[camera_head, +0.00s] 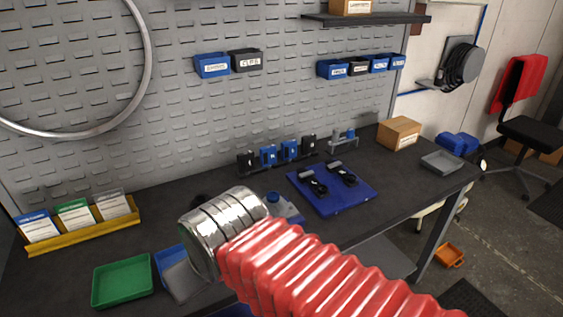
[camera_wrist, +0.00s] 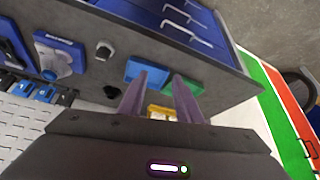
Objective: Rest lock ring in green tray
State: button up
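The green tray (camera_head: 122,281) lies at the front left of the dark bench and looks empty. In the wrist view the green tray (camera_wrist: 191,85) shows partly behind a finger. My gripper (camera_wrist: 159,75) is open, its two fingers apart with nothing held between them; in the head view my arm hides it. I cannot clearly identify the lock ring. A small grey round piece (camera_wrist: 104,50) and a dark piece (camera_wrist: 111,92) stand on the bench left of the fingers in the wrist view; either is too small to name. The dark piece (camera_head: 200,201) shows partly behind my arm in the head view.
A blue tray (camera_wrist: 148,72) and a grey tray (camera_head: 183,281) lie beside the green tray. A yellow card rack (camera_head: 85,228) stands behind it. A blue mat with tools (camera_head: 332,190) and a blue device (camera_head: 288,207) are farther right.

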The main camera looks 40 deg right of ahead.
jog(key=shift+o, duration=0.2)
jog(key=o, duration=0.3)
jog(key=shift+w+d+r, duration=0.15)
jog(key=shift+w+d, duration=0.05)
jog(key=shift+w, duration=0.05)
jog(key=shift+o, duration=1.1)
jog(key=w+d+r, duration=0.2)
jog(key=w+d, duration=0.2)
jog(key=d, duration=0.2)
jog(key=w+d+r+m, duration=0.1)
jog(key=w+d+r, duration=0.1)
jog(key=d, duration=0.4)
jog(key=shift+w+d+g+h, duration=0.3)
jog(key=shift+w+d+g, duration=0.1)
jog(key=shift+w, duration=0.45)
send_near(273, 194)
jog(key=v, duration=0.6)
jog(key=shift+w, duration=0.35)
jog(key=shift+f, duration=0.2)
jog(key=x, duration=1.3)
jog(key=shift+f, duration=0.3)
jog(key=shift+c, duration=0.3)
